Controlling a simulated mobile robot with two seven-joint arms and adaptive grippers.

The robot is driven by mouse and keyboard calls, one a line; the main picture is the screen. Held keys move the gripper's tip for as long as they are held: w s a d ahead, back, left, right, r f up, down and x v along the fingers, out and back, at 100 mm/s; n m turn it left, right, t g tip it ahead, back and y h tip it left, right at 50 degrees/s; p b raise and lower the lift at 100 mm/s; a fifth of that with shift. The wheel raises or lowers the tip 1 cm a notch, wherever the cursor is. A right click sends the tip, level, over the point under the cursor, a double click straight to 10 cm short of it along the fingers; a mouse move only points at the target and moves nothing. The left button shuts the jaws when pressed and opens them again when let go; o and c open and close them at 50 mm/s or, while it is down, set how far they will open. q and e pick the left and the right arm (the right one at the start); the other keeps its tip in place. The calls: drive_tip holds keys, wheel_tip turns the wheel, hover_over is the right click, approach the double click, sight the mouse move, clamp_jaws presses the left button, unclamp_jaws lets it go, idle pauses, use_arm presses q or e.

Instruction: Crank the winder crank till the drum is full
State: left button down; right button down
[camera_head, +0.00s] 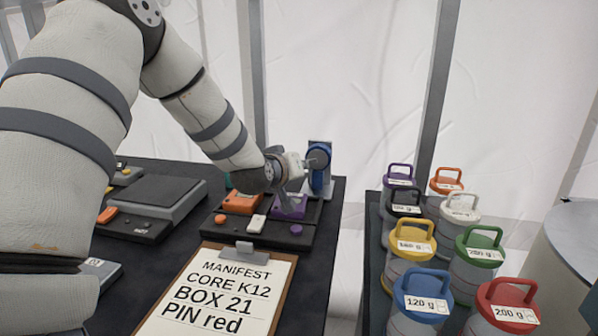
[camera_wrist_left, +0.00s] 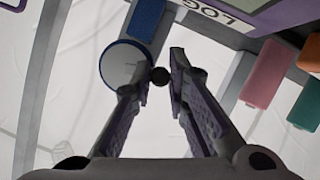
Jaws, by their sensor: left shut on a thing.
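The winder (camera_head: 320,180) stands at the back right of the dark table, a blue round drum on a grey bracket. The drum also shows in the left wrist view as a pale disc with a blue rim (camera_wrist_left: 125,67). My left gripper (camera_head: 299,166) reaches it from the left. In the left wrist view its fingertips (camera_wrist_left: 160,72) are closed around a small dark knob (camera_wrist_left: 160,77), the crank's handle, beside the disc. The crank's arm is mostly hidden, and I cannot tell how full the drum is. My right gripper is not in view.
A clipboard (camera_head: 222,285) reading MANIFEST, CORE K12, BOX 21, PIN red lies in front. Orange (camera_head: 241,203) and purple (camera_head: 289,207) blocks sit close beside the winder. A grey flat-topped device (camera_head: 153,195) is at left. Several handled canisters (camera_head: 421,301) stand on the right, across a gap.

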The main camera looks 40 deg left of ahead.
use_arm(q)
drive_tip(key=shift+w+d+r+m+g+y+b, duration=0.1)
drive_tip(key=shift+d+r+m+g+y, duration=0.15)
drive_tip(key=shift+r+m+g+y, duration=0.8)
drive_tip(key=shift+w+d+r+m+t+y+b, duration=0.15)
drive_tip(key=shift+m+y, duration=0.55)
drive_tip(key=shift+m, duration=1)
drive_tip(key=shift+w+d+r+m+g+y+b, duration=0.1)
drive_tip(key=shift+d+r+m+g+y, duration=0.25)
drive_tip(key=shift+r+m+y, duration=0.7)
drive_tip(key=shift+f+m, duration=0.4)
drive_tip(key=shift+a, duration=0.1)
drive_tip(key=c, duration=1.8)
unclamp_jaws()
drive_tip(key=shift+c, duration=0.2)
drive_tip(key=v, duration=0.7)
drive_tip(key=shift+s+r, duration=0.15)
drive_tip(key=shift+s, duration=0.05)
